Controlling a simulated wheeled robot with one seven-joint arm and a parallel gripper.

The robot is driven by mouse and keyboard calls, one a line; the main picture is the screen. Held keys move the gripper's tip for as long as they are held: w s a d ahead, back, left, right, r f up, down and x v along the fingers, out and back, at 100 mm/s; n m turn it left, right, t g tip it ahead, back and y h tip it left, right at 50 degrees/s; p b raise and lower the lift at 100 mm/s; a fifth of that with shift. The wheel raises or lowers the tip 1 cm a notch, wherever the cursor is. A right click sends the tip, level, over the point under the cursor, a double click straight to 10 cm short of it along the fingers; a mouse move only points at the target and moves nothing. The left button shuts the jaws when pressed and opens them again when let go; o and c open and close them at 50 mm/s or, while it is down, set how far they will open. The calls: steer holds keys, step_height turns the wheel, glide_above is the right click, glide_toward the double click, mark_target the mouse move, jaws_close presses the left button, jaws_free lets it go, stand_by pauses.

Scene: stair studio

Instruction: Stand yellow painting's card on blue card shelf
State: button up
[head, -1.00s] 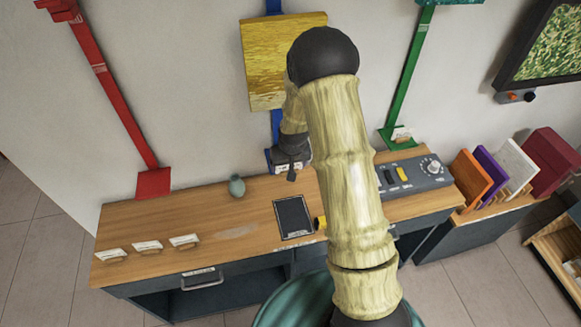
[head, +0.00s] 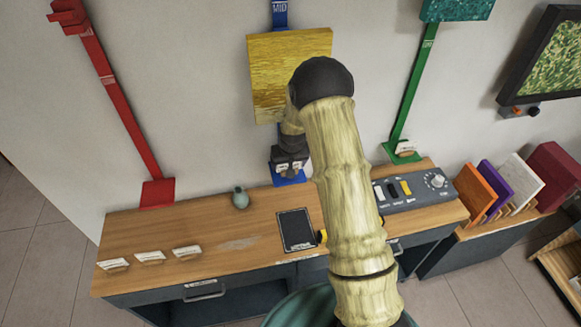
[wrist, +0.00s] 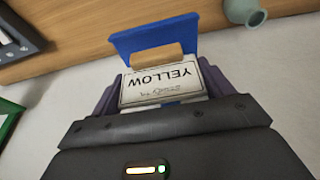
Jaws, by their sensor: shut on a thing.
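The yellow painting (head: 290,70) hangs on the blue strip on the wall. Below it, the blue card shelf (head: 289,179) sits just above the back of the wooden desk. My gripper (head: 290,164) is at this shelf and is shut on a white card. In the wrist view the card (wrist: 162,86) reads "YELLOW" and sits between my gripper's fingers (wrist: 163,92). The card's wooden foot (wrist: 157,57) is over the blue shelf, which also shows in the wrist view (wrist: 155,36). I cannot tell whether the foot touches the shelf.
A green vase (head: 240,197) stands on the desk left of the shelf. Several cards (head: 150,257) stand at the desk's left. A dark tablet (head: 297,229) and a control box (head: 415,190) lie to the right. A green shelf (head: 403,151) holds another card.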

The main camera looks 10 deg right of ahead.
steer(key=shift+w+f, duration=0.1)
steer(key=shift+w, duration=0.45)
steer(key=shift+w+f, duration=0.2)
steer(key=shift+f+b, duration=0.9)
steer(key=shift+f, duration=0.05)
steer(key=o, duration=0.9)
steer(key=b+v, duration=0.4)
steer(key=v, duration=1.3)
steer(key=shift+s+r, duration=0.1)
